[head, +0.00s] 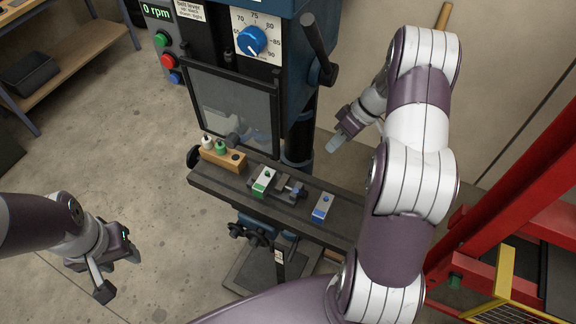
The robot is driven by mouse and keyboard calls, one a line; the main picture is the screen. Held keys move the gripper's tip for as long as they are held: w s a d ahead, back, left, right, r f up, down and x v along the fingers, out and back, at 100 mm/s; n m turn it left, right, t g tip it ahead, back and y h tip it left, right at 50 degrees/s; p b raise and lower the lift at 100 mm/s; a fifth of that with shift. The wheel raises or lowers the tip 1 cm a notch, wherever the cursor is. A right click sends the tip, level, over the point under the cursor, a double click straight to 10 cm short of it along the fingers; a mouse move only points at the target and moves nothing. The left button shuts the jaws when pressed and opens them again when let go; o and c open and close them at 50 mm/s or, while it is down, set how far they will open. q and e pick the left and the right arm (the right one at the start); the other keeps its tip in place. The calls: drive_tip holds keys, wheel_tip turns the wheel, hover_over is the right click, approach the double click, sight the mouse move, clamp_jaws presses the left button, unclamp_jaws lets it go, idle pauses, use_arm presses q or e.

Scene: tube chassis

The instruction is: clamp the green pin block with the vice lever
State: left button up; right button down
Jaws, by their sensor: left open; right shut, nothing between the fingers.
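The green pin block (262,182), white and green with a small green pin on top, sits at the vice (283,190) on the dark drill-press table. The vice lever is too small to make out clearly, so I cannot tell its position or whether the jaws grip the block. My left gripper (118,274) is open and empty, over the floor well left of the table. My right gripper (335,144) is shut and empty, above and behind the table's right part, apart from the vice and block.
A wooden holder (222,157) with white and green knobs stands at the left. The clear guard (235,108) hangs behind. A red frame (510,200) stands at the right.

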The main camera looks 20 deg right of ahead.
drive_tip(key=s+n, duration=0.1)
use_arm(q)
wheel_tip(320, 180, down, 5)
drive_tip(key=b, duration=0.5)
use_arm(e)
drive_tip(key=p, duration=0.5)
approach(300, 193)
wheel_tip(300, 193, down, 5)
drive_tip(key=w+a, duration=0.2)
drive_tip(key=w, duration=0.1)
use_arm(q)
drive_tip(key=r, duration=0.4)
drive_tip(key=shift+s+a+r, duration=0.1)
drive_tip(key=shift+s+r, duration=0.2)
drive_tip(key=shift+r, duration=0.1)
use_arm(e)
drive_tip(key=shift+s+a+f+n, duration=0.2)
drive_tip(key=shift+f+n, duration=0.1)
use_arm(q)
drive_tip(key=shift+f+b, duration=0.15)
drive_tip(key=shift+b, duration=0.15)
